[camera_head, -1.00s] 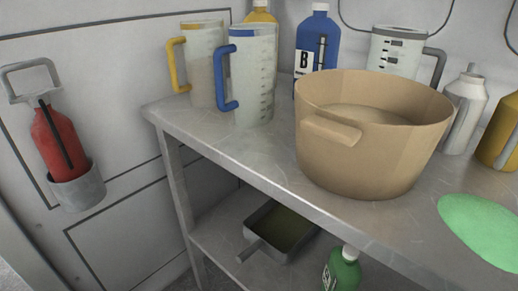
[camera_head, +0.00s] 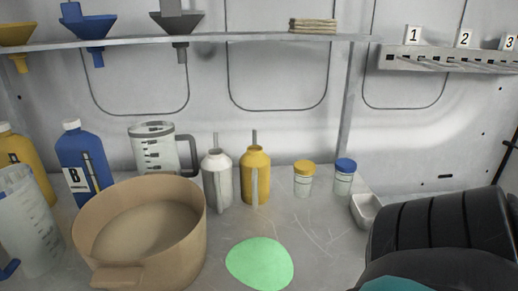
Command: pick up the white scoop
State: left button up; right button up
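A small white scoop (camera_head: 366,210) lies on the metal table at the right, near the table's right edge. Its open hollow shows. Its lower right side is close to, and partly covered by, a large dark ribbed shape at the lower right of the picture, so I cannot see all of it. Neither of my grippers shows in the head view.
A tan tub (camera_head: 140,230) stands at the left beside a blue bottle (camera_head: 84,165) and clear jugs. A green patch (camera_head: 260,264) lies mid-table. White (camera_head: 217,180) and yellow (camera_head: 255,177) oil cans and two small jars stand behind. A shelf (camera_head: 250,40) with funnels hangs above.

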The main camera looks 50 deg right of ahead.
aim_at(364, 208)
jog(key=z, duration=2.5)
